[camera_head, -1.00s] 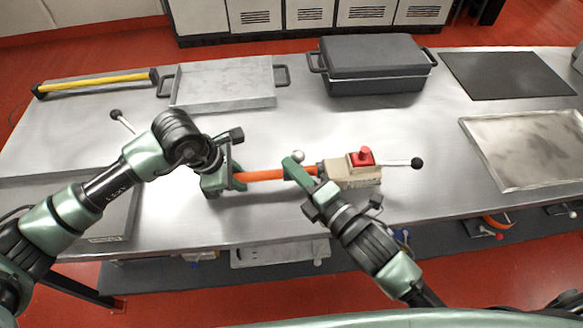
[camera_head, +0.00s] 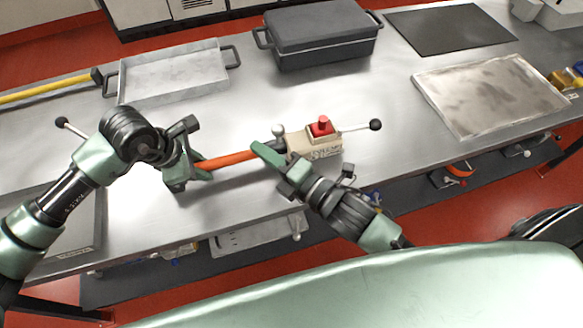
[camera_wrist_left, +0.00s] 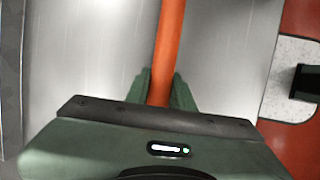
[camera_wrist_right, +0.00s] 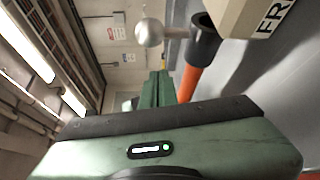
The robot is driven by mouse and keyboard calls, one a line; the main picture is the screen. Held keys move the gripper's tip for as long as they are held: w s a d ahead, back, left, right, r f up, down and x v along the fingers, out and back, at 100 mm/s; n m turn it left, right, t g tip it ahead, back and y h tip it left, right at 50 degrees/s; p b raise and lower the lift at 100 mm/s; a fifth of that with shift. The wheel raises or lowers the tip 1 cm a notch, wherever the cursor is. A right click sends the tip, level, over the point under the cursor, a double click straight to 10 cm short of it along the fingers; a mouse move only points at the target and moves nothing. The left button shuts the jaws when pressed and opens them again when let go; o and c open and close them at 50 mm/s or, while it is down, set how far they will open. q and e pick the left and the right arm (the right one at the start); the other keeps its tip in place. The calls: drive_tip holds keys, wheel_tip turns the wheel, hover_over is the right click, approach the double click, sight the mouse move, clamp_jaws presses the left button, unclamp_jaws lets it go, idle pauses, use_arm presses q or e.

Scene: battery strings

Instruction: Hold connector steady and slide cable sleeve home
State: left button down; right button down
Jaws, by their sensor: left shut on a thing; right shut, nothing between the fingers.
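An orange cable sleeve (camera_head: 232,160) runs across the near part of the bench to a beige connector box (camera_head: 313,146) with a red knob (camera_head: 321,127) on top. My left gripper (camera_head: 196,165) is shut on the sleeve's left part; the left wrist view shows the orange sleeve (camera_wrist_left: 168,50) between its fingers. My right gripper (camera_head: 262,150) is shut and empty beside the sleeve's right end, near the box. In the right wrist view its closed fingers (camera_wrist_right: 156,88) are just left of the orange sleeve (camera_wrist_right: 188,82), which meets a dark collar (camera_wrist_right: 203,42) at the box. Whether they touch the sleeve is unclear.
A black-knobbed lever (camera_head: 374,125) sticks out right of the box. A shallow metal tray (camera_head: 172,78), a lidded dark case (camera_head: 320,35), a black mat (camera_head: 450,28) and a stained tray (camera_head: 497,95) are farther back. The bench (camera_head: 385,165) is clear right of the box.

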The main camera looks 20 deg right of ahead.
use_arm(q)
drive_tip(key=shift+s+a+f, duration=0.1)
drive_tip(key=shift+s+f, duration=0.15)
drive_tip(key=shift+f, duration=0.15)
use_arm(e)
drive_tip(key=v, duration=1)
drive_tip(key=shift+s+a+f, duration=0.15)
drive_tip(key=shift+a+f, duration=0.05)
drive_tip(key=shift+a, duration=0.05)
use_arm(q)
drive_tip(key=c, duration=1.1)
unclamp_jaws()
drive_tip(key=shift+w, duration=0.1)
use_arm(e)
drive_tip(key=shift+a, duration=0.1)
use_arm(q)
drive_tip(key=shift+r, duration=0.1)
drive_tip(key=v, duration=1.2)
drive_tip(key=shift+w+r, duration=0.2)
drive_tip(key=shift+w, duration=0.05)
